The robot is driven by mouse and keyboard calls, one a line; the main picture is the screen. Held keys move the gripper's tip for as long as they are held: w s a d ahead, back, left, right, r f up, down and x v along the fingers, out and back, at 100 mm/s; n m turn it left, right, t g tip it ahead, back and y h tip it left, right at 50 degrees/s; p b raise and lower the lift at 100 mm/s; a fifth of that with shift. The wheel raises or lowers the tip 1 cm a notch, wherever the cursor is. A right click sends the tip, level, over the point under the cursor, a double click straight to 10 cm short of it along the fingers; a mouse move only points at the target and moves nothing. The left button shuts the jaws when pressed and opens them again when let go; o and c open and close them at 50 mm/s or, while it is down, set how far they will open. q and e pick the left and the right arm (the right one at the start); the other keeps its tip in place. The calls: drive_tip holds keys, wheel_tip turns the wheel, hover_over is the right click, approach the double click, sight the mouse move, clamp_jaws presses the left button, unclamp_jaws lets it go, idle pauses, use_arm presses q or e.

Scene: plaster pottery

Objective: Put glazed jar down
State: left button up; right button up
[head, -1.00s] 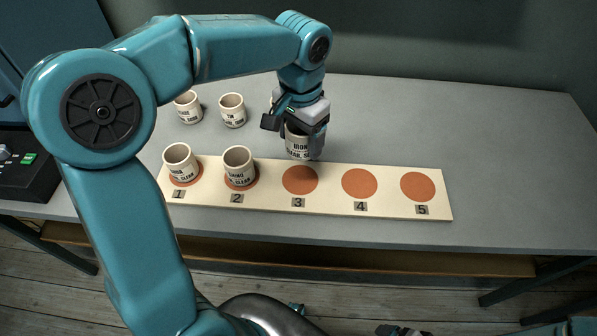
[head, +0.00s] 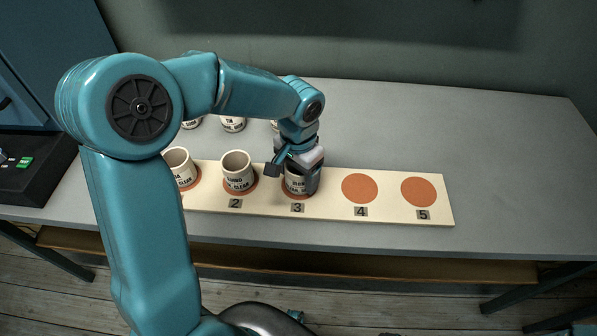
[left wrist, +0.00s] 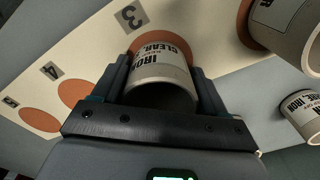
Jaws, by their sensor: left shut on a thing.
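The glazed jar, a cream cup labelled "IRON ... CLEAR", is at spot 3 of the board in the head view (head: 296,184). My left gripper (head: 297,177) is shut around it from above. In the left wrist view the jar (left wrist: 160,72) sits between both fingers, over the orange disc beside the number 3. Whether its base touches the board I cannot tell. The cream board (head: 330,208) has numbered orange discs; disc 4 (head: 360,188) and disc 5 (head: 419,192) are bare. My right gripper is not clearly seen.
A jar (head: 238,172) stands on disc 2, close left of the held jar, and another jar (head: 180,167) stands on disc 1. More jars (head: 233,124) stand behind the board, partly hidden by my arm. The table's right side (head: 510,150) is clear. A black box (head: 40,165) is at the left.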

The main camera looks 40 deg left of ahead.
use_arm(q)
drive_tip(key=o, duration=1.1)
drive_tip(key=shift+f, duration=0.15)
drive_tip(key=shift+o, duration=0.2)
drive_tip(key=shift+r, duration=0.4)
wheel_tip(320, 180, up, 12)
drive_tip(key=p, duration=0.1)
drive_tip(key=shift+f+p, duration=0.2)
drive_tip(key=shift+p, duration=0.15)
